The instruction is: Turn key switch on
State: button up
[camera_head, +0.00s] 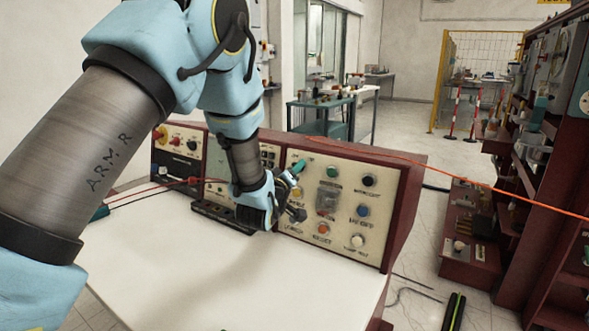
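My gripper (289,196) is at the left part of the cream control panel (345,190), close in front of its knobs and buttons. It is seen from behind and the side, so its fingers are small and partly hidden. I cannot tell whether it is open or shut, or whether it touches the panel. I cannot make out the key switch for certain; a dark round part (298,215) sits beside the fingers, and the gripper and arm cover some of the panel there.
The panel also bears a green button (332,172), a black knob (368,180), a blue button (363,211), an orange button (323,229) and a white knob (357,240). A bare white desktop (190,275) lies in front. Red cables (160,188) run at left.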

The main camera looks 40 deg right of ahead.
grip_shut()
dwell(0.6)
